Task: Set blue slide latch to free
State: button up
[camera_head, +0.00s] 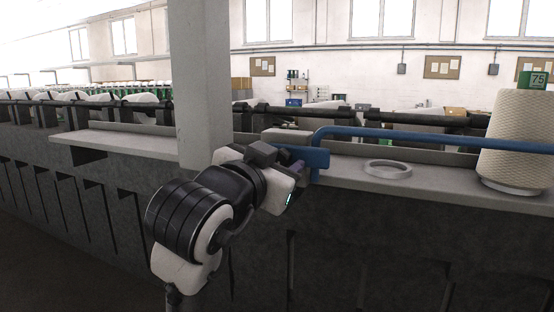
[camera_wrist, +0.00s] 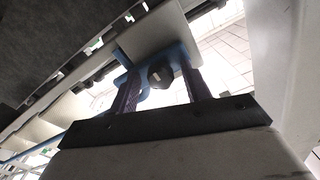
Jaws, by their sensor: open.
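The blue slide latch (camera_head: 316,158) shows in the head view as a blue block at the left end of a blue rail, just past my gripper's white body. In the wrist view, blue latch parts (camera_wrist: 146,82) and a dark round knob (camera_wrist: 160,77) appear between the two dark fingers of my gripper (camera_wrist: 160,72). The fingers stand apart on either side of the knob, with visible gaps. Whether the knob is at fingertip depth or beyond, I cannot tell. My gripper's fingers are mostly hidden in the head view.
The blue rail (camera_head: 430,138) runs right above the grey machine ledge (camera_head: 410,182). On the ledge are a pale ring (camera_head: 387,169) and a large yarn cone (camera_head: 517,140). A thick grey pillar (camera_head: 201,85) rises close behind my arm.

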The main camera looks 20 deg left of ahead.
grip_shut()
jog(key=a, duration=0.5)
jog(key=shift+a, duration=0.15)
grip_release()
jog(key=shift+a, duration=0.15)
jog(key=s+b, duration=0.5)
jog(key=s, duration=0.8)
jog(key=shift+s+a, duration=0.15)
jog(key=shift+s, duration=0.25)
